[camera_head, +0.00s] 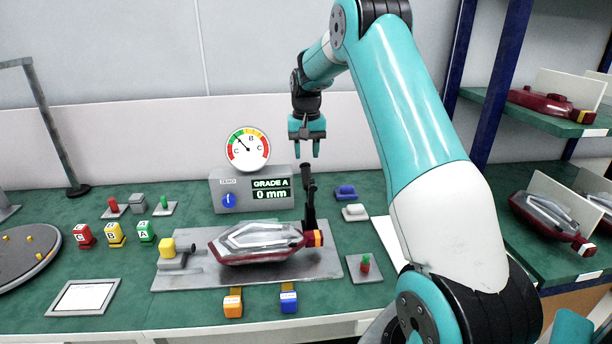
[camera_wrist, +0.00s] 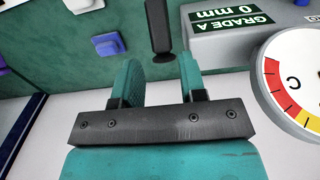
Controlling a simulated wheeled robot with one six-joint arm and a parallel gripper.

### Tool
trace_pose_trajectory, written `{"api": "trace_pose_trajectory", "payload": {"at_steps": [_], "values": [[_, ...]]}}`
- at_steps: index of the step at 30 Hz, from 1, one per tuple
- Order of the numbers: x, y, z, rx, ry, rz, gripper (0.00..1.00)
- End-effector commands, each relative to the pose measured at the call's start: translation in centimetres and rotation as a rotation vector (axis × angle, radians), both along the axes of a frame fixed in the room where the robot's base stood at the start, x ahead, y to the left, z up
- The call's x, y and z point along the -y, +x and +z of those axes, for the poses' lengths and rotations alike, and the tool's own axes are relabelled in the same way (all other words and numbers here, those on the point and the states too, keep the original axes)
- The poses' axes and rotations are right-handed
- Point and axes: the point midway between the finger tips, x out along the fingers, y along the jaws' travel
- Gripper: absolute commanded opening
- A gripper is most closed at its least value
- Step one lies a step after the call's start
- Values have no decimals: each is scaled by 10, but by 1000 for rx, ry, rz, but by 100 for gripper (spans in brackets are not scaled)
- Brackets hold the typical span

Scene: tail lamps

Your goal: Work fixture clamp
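A red and clear tail lamp (camera_head: 262,241) lies on a grey fixture plate (camera_head: 325,268) on the green bench. A clamp with a yellow knob (camera_head: 168,246) sits at the plate's left end, beside the lamp. A black upright lever (camera_head: 310,200) stands behind the lamp's right end; a dark bar, probably this lever, shows in the wrist view (camera_wrist: 157,28). My gripper (camera_head: 307,153) is open and empty, pointing down above and behind the lever. In the wrist view my gripper (camera_wrist: 162,75) has its two fingers apart with nothing between them.
A grey gauge box (camera_head: 236,185) with a blue ZERO knob and a display reading GRADE A, 0 mm stands behind the lamp, with a dial (camera_head: 248,149) above. Coloured blocks (camera_head: 115,234) stand left. A shelf rack (camera_head: 556,122) with lamps is at right.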

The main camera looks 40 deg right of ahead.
Motion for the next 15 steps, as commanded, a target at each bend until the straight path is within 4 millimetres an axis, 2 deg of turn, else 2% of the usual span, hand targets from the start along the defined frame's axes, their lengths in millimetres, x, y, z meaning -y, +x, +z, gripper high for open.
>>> {"api": "trace_pose_trajectory", "payload": {"at_steps": [1, 6, 10, 15], "values": [[-1, -1, -13, -5, 2, 1, 38], [-1, -1, -46, -2, 2, 1, 38], [0, 0, -63, -1, 1, 1, 38], [0, 0, -73, 0, 0, 1, 38]]}}
